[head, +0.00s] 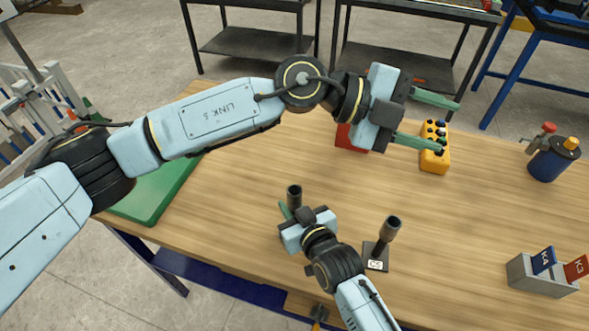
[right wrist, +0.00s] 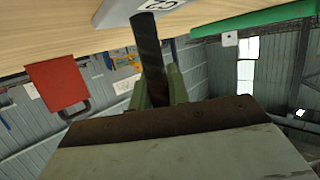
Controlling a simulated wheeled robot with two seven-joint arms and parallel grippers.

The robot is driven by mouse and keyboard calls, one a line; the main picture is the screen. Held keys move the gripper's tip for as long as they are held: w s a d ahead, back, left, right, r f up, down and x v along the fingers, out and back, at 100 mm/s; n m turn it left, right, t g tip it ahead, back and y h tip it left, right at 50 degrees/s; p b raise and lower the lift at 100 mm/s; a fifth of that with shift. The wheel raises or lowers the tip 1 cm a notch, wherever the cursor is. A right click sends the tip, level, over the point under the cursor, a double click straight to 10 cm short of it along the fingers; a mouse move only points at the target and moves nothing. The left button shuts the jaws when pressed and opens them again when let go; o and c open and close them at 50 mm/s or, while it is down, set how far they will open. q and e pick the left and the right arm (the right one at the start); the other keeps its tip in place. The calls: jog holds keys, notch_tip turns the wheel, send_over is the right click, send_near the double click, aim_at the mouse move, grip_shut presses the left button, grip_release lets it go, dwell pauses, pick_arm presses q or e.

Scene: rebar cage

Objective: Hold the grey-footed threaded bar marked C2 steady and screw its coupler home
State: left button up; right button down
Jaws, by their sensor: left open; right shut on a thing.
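My right gripper (head: 290,210) is shut on an upright dark bar, whose dark tubular top (head: 294,192) shows just above the fingers. In the right wrist view the green fingers (right wrist: 160,88) close around the dark bar (right wrist: 150,50), and its light grey foot (right wrist: 130,8) carries a partly cut-off mark. In the head view my gripper hides that foot. I cannot tell how far the coupler is screwed down. My left gripper (head: 432,121) is open and empty, above the table at the back, away from the bar.
A second bar (head: 386,238) stands tilted on a dark, marked foot (head: 375,264) right of my right gripper. A yellow holder (head: 435,161), red box (head: 343,138), blue can (head: 553,162), grey card holder (head: 540,282) and green mat (head: 160,190) are around. The middle right table is clear.

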pick_arm(q)
jog(key=w+a+r+n+t+h, duration=0.2)
jog(key=w+r+n+t+h, duration=0.2)
jog(key=w+r+n+t, duration=0.9)
jog(key=w+a+f+n+t+y, duration=0.5)
jog(key=f+n+y, duration=0.4)
jog(key=n, duration=0.6)
jog(key=n+g+y, duration=0.5)
jog(key=g+y, duration=0.5)
jog(key=g, duration=0.6)
send_over(295, 197)
jog(key=w, duration=0.2)
jog(key=f, duration=1.8)
jog(key=shift+s+f, duration=0.1)
jog(key=shift+s, duration=0.15)
jog(key=shift+f, duration=0.1)
jog(key=shift+f, duration=3.95)
